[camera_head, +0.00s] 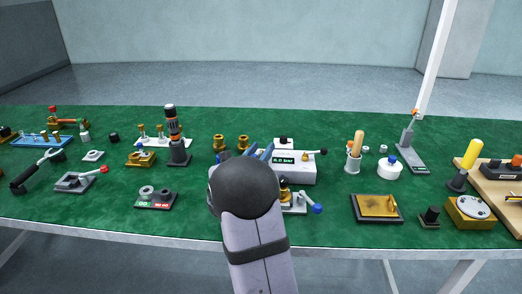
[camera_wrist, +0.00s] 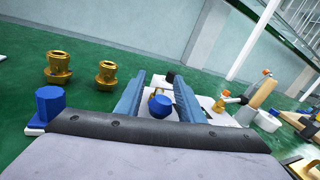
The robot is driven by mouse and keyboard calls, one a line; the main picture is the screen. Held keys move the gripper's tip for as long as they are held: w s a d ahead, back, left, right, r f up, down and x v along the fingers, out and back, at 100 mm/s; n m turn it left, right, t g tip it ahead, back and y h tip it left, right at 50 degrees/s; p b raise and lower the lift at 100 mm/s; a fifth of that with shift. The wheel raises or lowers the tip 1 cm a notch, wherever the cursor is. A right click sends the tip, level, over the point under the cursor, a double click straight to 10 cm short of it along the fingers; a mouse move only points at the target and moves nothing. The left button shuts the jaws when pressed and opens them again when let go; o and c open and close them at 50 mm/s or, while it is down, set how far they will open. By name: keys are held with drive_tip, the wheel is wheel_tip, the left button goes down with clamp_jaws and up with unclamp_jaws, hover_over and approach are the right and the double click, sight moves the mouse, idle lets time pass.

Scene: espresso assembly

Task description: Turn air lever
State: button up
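My gripper (camera_head: 262,152) is at the middle of the table, its blue fingers pointing away beside a white box (camera_head: 297,172) with a lit display. In the wrist view the fingers (camera_wrist: 157,82) are spread apart, with a blue ball knob (camera_wrist: 160,106) seen between them and gaps on both sides. A black-knobbed lever (camera_head: 322,152) is on the white box. A blue-knobbed lever (camera_head: 316,208) stands in front of the box, right of my wrist. No label shows which is the air lever. My wrist hides part of the table in the head view.
Two brass fittings (camera_wrist: 60,66) stand left of the gripper, with a blue hexagonal part (camera_wrist: 49,102) nearer. A dark upright tool (camera_head: 178,140) stands further left. A cup with a wooden handle (camera_head: 354,158) and a gold-topped tray (camera_head: 376,207) are to the right. Green table shows between items.

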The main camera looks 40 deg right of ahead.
drive_tip(key=shift+c, duration=0.7)
clamp_jaws()
drive_tip(key=shift+m+g+h, duration=0.4)
drive_tip(key=shift+m+g, duration=0.1)
drive_tip(key=shift+g, duration=0.2)
drive_tip(key=shift+w+m+g+h+p, duration=0.1)
drive_tip(key=shift+m+g+h+p, duration=0.2)
drive_tip(key=shift+m+g+p, duration=0.45)
drive_tip(key=shift+m+g+h+p, duration=0.2)
drive_tip(key=shift+m+g+p, duration=0.25)
drive_tip(key=shift+m+g, duration=0.8)
drive_tip(key=shift+m+g+h+p, duration=0.2)
drive_tip(key=shift+m+g+p, duration=0.25)
drive_tip(key=shift+g, duration=1.35)
drive_tip(key=shift+m+g, duration=0.25)
drive_tip(key=shift+g, duration=0.05)
drive_tip(key=shift+o, duration=0.7)
unclamp_jaws()
